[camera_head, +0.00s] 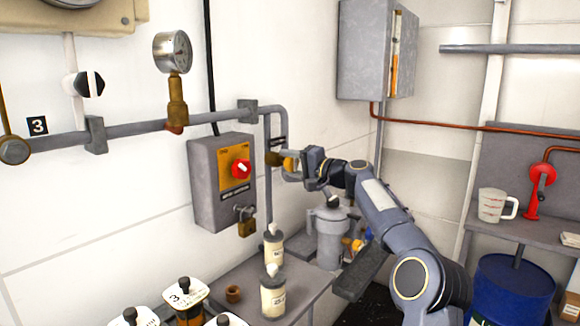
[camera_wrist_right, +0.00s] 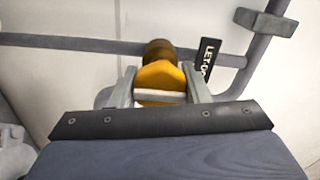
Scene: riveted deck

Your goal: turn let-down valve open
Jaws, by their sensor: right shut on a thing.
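The let-down valve has a yellow handle (camera_wrist_right: 160,74) on a brown body (camera_wrist_right: 158,50), with a black label reading "LET-DO..." (camera_wrist_right: 209,56) beside it in the right wrist view. In the head view the valve's brown body (camera_head: 272,158) sits on the grey pipe right of the control box. My right gripper (camera_head: 291,163) is shut on the yellow handle; its two fingers (camera_wrist_right: 160,88) stand on either side of it. In the head view the gripper hides part of the handle. My left gripper is not in view.
A pressure gauge (camera_head: 173,52) stands on the pipe. Below are a bench with bottles (camera_head: 273,295) and a grey canister (camera_head: 331,240). A jug (camera_head: 492,205) and blue drum (camera_head: 512,292) are at right.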

